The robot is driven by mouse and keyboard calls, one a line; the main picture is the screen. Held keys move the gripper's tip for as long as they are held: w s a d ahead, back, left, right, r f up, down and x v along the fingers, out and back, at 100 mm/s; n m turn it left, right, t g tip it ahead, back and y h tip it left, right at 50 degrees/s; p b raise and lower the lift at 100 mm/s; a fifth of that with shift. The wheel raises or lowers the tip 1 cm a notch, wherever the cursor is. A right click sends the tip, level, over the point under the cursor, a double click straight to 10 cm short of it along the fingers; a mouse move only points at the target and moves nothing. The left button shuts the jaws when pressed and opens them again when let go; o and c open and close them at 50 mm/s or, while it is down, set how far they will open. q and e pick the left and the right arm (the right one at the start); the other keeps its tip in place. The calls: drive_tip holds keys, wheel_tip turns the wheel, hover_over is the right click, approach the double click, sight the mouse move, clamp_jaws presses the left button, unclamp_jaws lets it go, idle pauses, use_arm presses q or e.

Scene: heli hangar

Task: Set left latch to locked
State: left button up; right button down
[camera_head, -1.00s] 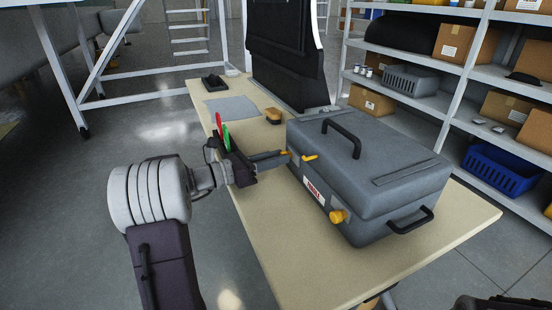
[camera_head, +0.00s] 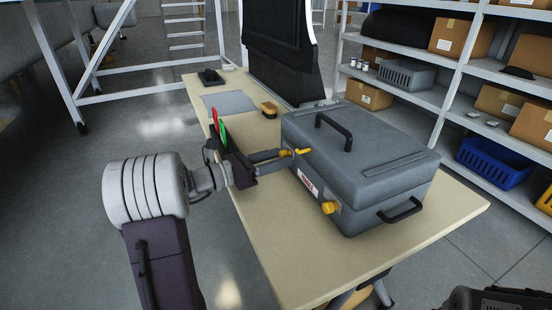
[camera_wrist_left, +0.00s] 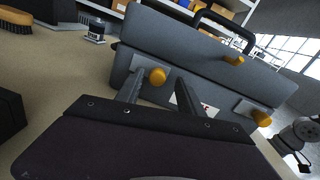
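The grey case (camera_head: 365,165) lies shut on the table, its front facing left. Its left latch has a yellow part (camera_head: 303,151) near the lid's edge. In the left wrist view, a yellow knob (camera_wrist_left: 157,76) on a grey plate shows between my finger ends. My left gripper (camera_head: 287,160) is open, its two fingers pointing at the case front around that knob; contact is unclear. The right latch's yellow knob (camera_head: 330,207) stands free; it also shows in the wrist view (camera_wrist_left: 261,118). My right arm is partly seen at the lower right; its finger state is unclear.
The table (camera_head: 285,265) has a brush (camera_head: 269,110) and a grey mat (camera_head: 230,104) farther back. A black handle (camera_head: 333,132) stands on the case lid. Shelves (camera_head: 425,98) with boxes and a blue crate (camera_head: 492,163) stand behind on the right.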

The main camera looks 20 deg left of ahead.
use_arm(q)
drive_tip(key=p+v, duration=0.3)
drive_tip(key=v, duration=0.5)
drive_tip(key=shift+s+r+p, duration=0.1)
drive_tip(key=shift+r+p, duration=0.05)
drive_tip(key=shift+p, duration=0.2)
drive_tip(key=shift+s+a, duration=0.2)
drive_tip(key=shift+s, duration=0.1)
drive_tip(key=shift+s+a, duration=0.1)
